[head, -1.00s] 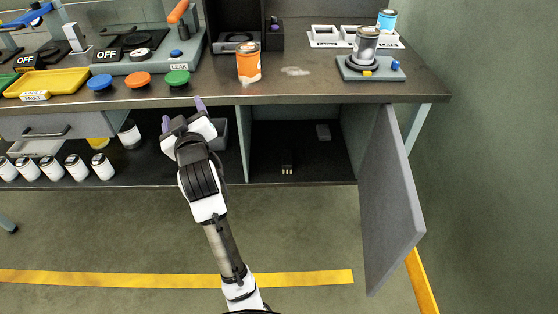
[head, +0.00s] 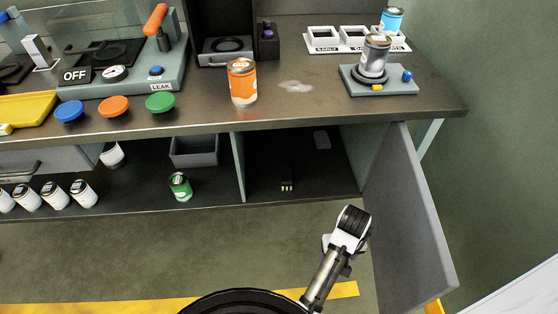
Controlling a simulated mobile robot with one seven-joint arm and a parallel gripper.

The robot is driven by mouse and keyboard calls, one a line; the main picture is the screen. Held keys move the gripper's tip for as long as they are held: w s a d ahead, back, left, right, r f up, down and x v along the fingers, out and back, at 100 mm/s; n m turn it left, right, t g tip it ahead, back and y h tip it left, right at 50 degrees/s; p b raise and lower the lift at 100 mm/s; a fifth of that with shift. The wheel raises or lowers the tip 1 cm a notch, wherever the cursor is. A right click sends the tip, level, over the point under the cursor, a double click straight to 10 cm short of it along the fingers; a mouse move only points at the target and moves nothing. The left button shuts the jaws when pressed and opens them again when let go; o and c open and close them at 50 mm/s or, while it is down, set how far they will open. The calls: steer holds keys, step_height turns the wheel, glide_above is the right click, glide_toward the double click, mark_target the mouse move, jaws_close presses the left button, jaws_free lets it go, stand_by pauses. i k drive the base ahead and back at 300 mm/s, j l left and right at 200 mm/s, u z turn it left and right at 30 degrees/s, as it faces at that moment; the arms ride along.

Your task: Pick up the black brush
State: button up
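A small black object with pale tips, which looks like the black brush (head: 286,178), lies on the dark floor of the open cabinet compartment (head: 262,150) under the bench. It is hard to make out against the dark floor. My gripper (head: 347,240) is in front of the compartment, to the right of and nearer than the brush, beside the open door. It is apart from the brush. The fingers are hidden behind my wrist, so their opening does not show.
The open grey cabinet door (head: 408,220) stands close on my gripper's right. A grey block (head: 322,139) lies deeper in the compartment. A divider (head: 238,165) separates it from a shelf with a green can (head: 180,187) and a grey bin (head: 194,151). The bench top (head: 215,112) overhangs.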

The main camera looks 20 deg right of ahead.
mark_target(287, 180)
steer(key=i, duration=1.45)
